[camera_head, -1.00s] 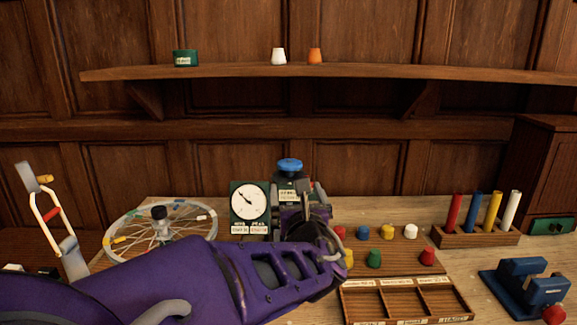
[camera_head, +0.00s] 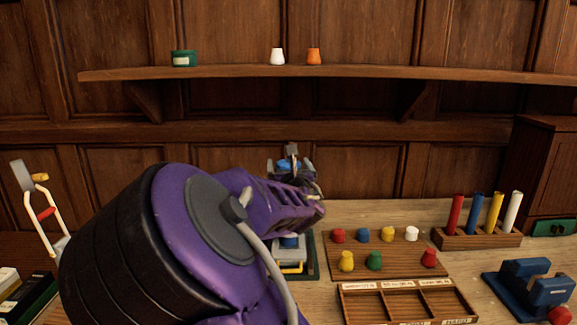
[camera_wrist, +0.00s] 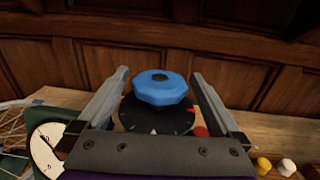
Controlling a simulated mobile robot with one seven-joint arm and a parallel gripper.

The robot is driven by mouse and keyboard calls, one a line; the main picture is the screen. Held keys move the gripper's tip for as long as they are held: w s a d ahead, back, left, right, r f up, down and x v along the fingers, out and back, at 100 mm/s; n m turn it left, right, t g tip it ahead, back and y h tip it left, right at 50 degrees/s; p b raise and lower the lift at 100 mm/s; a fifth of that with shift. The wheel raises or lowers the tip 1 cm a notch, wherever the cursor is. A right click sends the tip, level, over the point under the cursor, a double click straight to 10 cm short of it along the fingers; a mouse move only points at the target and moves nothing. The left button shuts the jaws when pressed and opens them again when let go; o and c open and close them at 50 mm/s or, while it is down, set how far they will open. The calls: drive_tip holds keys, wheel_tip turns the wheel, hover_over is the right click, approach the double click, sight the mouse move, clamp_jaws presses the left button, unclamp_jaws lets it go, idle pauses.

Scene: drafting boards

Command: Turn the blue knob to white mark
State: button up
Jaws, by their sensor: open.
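The blue knob (camera_wrist: 160,90) is faceted, with a dark centre on top. It sits above a round black dial plate (camera_wrist: 136,118) in the wrist view. A white mark (camera_wrist: 153,131) shows at the near side of the dial and a red mark (camera_wrist: 190,110) at its right. My gripper (camera_wrist: 160,74) is open, with one finger on each side of the knob; small gaps show between fingers and knob. In the head view my gripper (camera_head: 292,160) is at the knob (camera_head: 283,165), which is mostly hidden. I cannot tell where the knob points.
A gauge (camera_wrist: 46,146) stands left of the dial in the wrist view. Coloured pegs sit on a wooden board (camera_head: 390,262) right of my arm, with a compartment tray (camera_head: 344,304) in front. A tube rack (camera_head: 475,238) and a blue tool (camera_head: 528,285) stand farther right.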

drive_tip(key=shift+w, duration=0.15)
drive_tip(key=c, duration=1.2)
drive_tip(key=shift+c, duration=0.2)
drive_tip(key=shift+y, duration=0.3)
